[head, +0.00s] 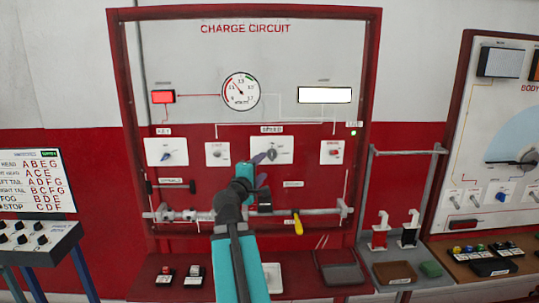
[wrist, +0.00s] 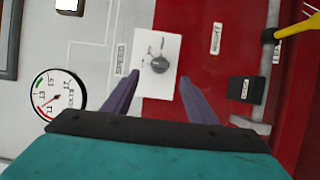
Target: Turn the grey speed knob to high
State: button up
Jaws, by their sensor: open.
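The grey speed knob (head: 272,155) sits on a white plate under the SPEED label on the red lower half of the charge circuit board. In the wrist view the knob (wrist: 160,65) lies ahead of and between the two purple fingers, on its white plate (wrist: 155,105). My gripper (head: 264,168) is open and empty, just in front of the plate and slightly left of and below the knob. The wrist view also shows the gripper (wrist: 159,78) with a wide gap between its fingertips. The knob's small position marks are too blurred to read.
Other plates with a blue knob (head: 167,155), a small switch (head: 217,153) and a red control (head: 334,151) flank the knob. A grey rail (head: 325,211) with a yellow handle (head: 298,223) runs below. A round gauge (head: 241,91) is above.

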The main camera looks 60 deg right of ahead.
aim_at(271, 157)
jog(key=shift+p+x, duration=2.95)
jog(key=shift+x, duration=2.3)
jog(key=shift+c, duration=0.2)
